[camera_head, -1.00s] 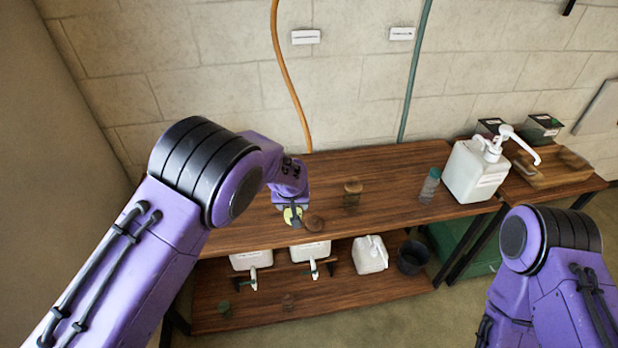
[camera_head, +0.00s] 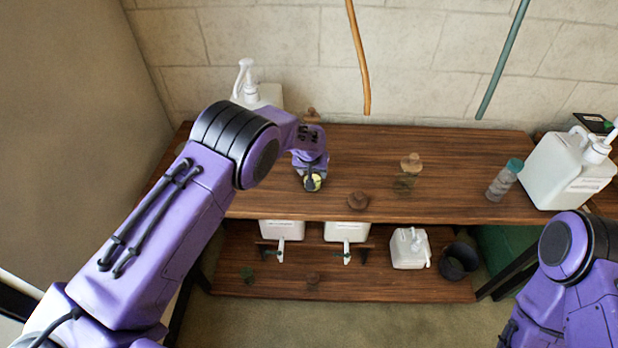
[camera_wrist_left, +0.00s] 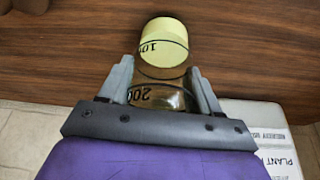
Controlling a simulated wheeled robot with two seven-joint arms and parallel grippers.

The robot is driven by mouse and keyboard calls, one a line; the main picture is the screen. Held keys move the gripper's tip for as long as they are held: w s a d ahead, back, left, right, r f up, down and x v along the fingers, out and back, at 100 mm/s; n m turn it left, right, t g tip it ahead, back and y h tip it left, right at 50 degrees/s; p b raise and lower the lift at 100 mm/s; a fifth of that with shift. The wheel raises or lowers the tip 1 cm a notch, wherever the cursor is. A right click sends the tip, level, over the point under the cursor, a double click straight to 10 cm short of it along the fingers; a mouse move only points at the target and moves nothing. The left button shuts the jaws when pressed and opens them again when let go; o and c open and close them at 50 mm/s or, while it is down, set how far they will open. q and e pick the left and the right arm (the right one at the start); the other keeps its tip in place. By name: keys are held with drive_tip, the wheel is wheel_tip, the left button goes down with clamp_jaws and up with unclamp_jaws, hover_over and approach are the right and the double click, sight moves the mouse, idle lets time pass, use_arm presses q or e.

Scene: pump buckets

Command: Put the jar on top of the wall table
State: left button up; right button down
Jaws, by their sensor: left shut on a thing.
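My left gripper (camera_head: 312,184) is shut on a clear jar with a yellow-green end (camera_head: 314,182). In the left wrist view the jar (camera_wrist_left: 163,62) sits between the two fingers (camera_wrist_left: 160,88) and shows dark bands with number marks. The wall table (camera_head: 450,180) is a brown wooden table against the block wall. The jar appears over the left part of its top; I cannot tell whether it touches the wood. My right arm comes in at the lower right, and its gripper is out of view.
Another white pump bottle (camera_head: 262,96) stands behind my left arm. The lower shelf (camera_head: 370,285) holds white jugs and a dark bucket (camera_head: 459,262).

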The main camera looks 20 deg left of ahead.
use_arm(q)
drive_tip(key=shift+r, duration=0.15)
drive_tip(key=shift+s, duration=0.1)
drive_tip(key=shift+f, duration=0.2)
drive_tip(key=o, duration=1.6)
drive_tip(key=shift+r, duration=0.35)
drive_tip(key=b+v, duration=0.1)
drive_tip(key=v, duration=1)
drive_tip(key=shift+s+r, duration=0.15)
drive_tip(key=shift+r, duration=0.2)
drive_tip(key=shift+d, duration=0.1)
